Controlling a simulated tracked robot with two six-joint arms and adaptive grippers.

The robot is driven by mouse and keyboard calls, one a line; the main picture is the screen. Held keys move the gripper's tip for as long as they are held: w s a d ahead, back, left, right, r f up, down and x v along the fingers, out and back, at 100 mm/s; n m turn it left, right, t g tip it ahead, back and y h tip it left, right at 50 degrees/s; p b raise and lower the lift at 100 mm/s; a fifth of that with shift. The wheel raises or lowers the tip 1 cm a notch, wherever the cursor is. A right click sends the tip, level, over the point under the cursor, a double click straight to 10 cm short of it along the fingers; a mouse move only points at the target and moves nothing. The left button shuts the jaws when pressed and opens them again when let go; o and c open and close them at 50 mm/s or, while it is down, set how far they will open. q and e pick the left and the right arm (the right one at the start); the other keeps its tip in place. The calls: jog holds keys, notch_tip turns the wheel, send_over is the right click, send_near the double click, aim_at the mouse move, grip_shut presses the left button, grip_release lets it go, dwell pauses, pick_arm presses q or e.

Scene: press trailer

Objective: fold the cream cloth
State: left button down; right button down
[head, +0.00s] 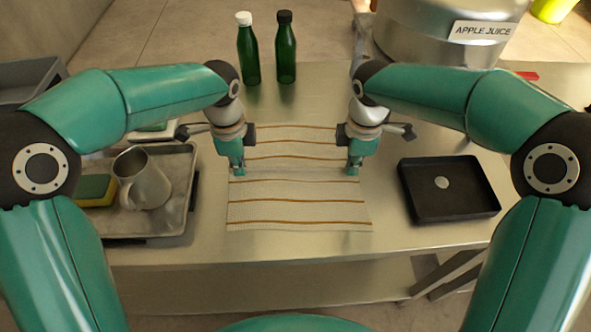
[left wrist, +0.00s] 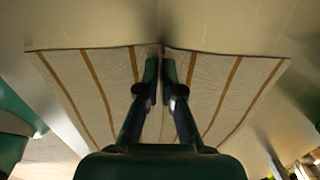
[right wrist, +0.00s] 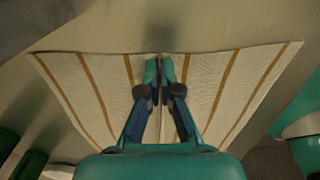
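The cream cloth (head: 298,214) with brown stripes lies spread on the metal table in the head view. My left gripper (head: 238,168) is at the middle of its left edge, pointing down, with its fingers shut on the cloth. My right gripper (head: 353,168) is shut on the middle of the right edge. The left wrist view shows the cloth (left wrist: 100,90) on both sides of the close fingers (left wrist: 160,68). The right wrist view shows the cloth (right wrist: 236,90) and close fingers (right wrist: 160,70) likewise. The fingers hide the pinched fabric.
A tray (head: 165,222) on the left holds a metal mug (head: 146,182) and a yellow-green sponge (head: 93,190). A black tray (head: 430,204) with a round pale disc is on the right. Two green bottles (head: 249,60) (head: 286,60) and a drum labelled APPLE JUICE (head: 420,38) stand behind.

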pick_arm(q)
jog(key=shift+f, duration=0.15)
pick_arm(e)
jog(key=shift+s+f, duration=0.1)
jog(key=shift+f, duration=0.05)
